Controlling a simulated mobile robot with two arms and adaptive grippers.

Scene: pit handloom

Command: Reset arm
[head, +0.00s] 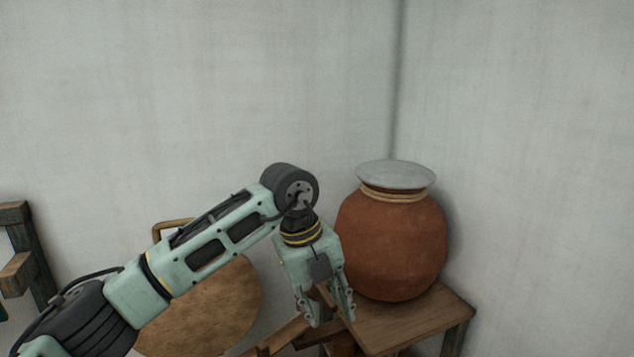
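My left arm reaches in from the lower left of the head view. My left gripper (330,318) hangs pointing down, just left of a clay pot and over the left edge of a small wooden table. Its two fingers are apart with a gap between them, and I see nothing held. My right gripper is not in view.
The round terracotta pot (395,245) with a grey lid (396,174) stands on the wooden table (430,318) in the room's corner. A round tan wooden thing (215,310) is partly hidden behind my arm. A dark wooden frame (28,255) is at far left.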

